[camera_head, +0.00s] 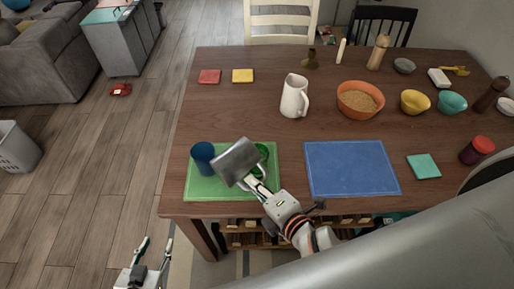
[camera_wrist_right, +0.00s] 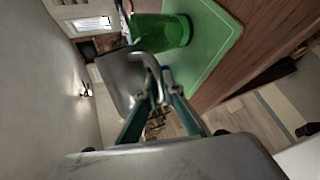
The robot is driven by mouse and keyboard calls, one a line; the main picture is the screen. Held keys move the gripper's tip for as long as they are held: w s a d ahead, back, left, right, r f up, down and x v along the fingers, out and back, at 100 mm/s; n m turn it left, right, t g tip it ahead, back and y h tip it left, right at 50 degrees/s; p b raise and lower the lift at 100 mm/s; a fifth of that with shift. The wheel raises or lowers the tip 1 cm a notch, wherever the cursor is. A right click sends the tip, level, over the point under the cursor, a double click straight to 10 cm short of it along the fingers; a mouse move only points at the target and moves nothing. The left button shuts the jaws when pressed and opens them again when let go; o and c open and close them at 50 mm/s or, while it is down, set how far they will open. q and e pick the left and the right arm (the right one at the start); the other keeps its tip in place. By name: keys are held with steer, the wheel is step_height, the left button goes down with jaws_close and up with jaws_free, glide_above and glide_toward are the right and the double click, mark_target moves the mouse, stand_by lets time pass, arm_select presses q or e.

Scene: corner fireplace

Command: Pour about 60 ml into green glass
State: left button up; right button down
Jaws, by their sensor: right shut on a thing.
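A grey metal jug (camera_head: 236,161) is tilted above the green mat (camera_head: 215,190). My right gripper (camera_head: 257,186) is shut on its handle; the jug (camera_wrist_right: 118,78) and the gripper (camera_wrist_right: 158,92) also show in the right wrist view. The green glass (camera_head: 263,151) stands on the mat, partly hidden by the jug and handle. In the right wrist view the green glass (camera_wrist_right: 168,30) is close beside the jug. No liquid or stream is visible. My left gripper (camera_head: 155,247) is open and empty, low over the floor left of the table.
A blue cup (camera_head: 203,157) stands on the mat just left of the jug. A blue placemat (camera_head: 350,168) lies to the right. A white pitcher (camera_head: 294,96) and an orange bowl (camera_head: 360,99) stand farther back. The table (camera_head: 225,112) is clear behind the mat.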

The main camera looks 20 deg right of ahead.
steer(key=shift+r+p, duration=0.2)
steer(key=shift+p, duration=0.1)
steer(key=shift+w+f, duration=0.1)
steer(key=shift+f, duration=0.2)
steer(key=shift+w+a, duration=0.15)
steer(key=shift+a, duration=0.05)
steer(key=shift+a, duration=0.15)
steer(key=shift+w+m+g, duration=0.1)
steer(key=shift+m+g, duration=0.2)
steer(key=shift+g, duration=0.3)
steer(key=shift+p, duration=0.3)
